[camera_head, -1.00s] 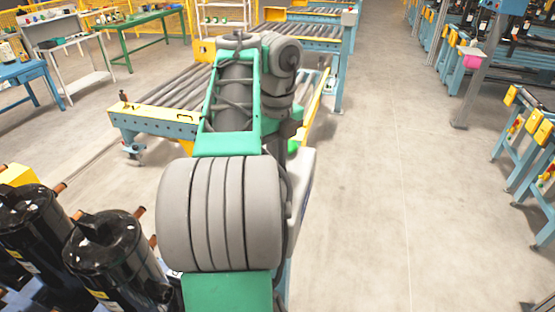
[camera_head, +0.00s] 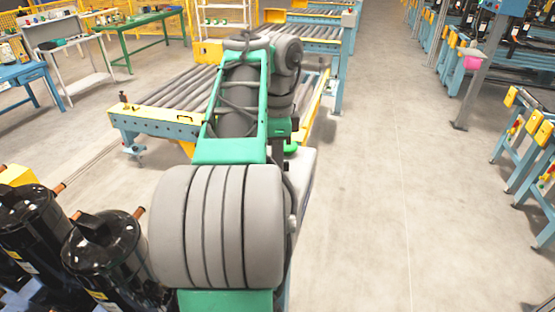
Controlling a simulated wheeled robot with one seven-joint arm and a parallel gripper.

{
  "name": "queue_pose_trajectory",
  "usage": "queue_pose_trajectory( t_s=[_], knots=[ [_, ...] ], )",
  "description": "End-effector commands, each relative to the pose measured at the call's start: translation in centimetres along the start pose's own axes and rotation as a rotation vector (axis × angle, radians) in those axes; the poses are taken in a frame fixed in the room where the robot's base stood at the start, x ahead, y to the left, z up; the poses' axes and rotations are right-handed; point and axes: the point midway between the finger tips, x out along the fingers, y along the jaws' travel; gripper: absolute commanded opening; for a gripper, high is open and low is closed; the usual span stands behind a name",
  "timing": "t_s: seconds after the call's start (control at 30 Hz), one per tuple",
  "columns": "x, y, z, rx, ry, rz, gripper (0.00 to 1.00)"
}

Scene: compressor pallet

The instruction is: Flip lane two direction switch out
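My arm fills the middle of the head view, reaching forward over the near roller conveyor (camera_head: 165,122). My gripper does not show; the arm hides whatever is at its far end. Yellow control boxes stand on blue posts at the right edge, one nearer (camera_head: 544,132) and one farther (camera_head: 511,97). They carry small red and green controls. I cannot tell which control is the lane two direction switch, or how any switch is set. A small green round part (camera_head: 291,149) shows just right of my arm.
Black compressors (camera_head: 105,255) stand close at the lower left. A green table (camera_head: 145,24) and a blue table (camera_head: 22,72) are at the back left. A grey post with a pink part (camera_head: 471,62) stands at the right. The floor between conveyor and right-hand stands is clear.

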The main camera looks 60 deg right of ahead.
Motion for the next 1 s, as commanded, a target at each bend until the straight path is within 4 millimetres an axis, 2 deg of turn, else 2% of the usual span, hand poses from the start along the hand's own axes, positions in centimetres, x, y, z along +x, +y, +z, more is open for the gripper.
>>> queue_pose_trajectory(
  t_s=[0.2, 0.5, 1.0],
  knots=[
    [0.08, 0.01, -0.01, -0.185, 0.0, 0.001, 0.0],
    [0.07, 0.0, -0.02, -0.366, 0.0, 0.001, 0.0],
    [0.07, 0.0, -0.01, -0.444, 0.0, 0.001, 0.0]
  ],
)
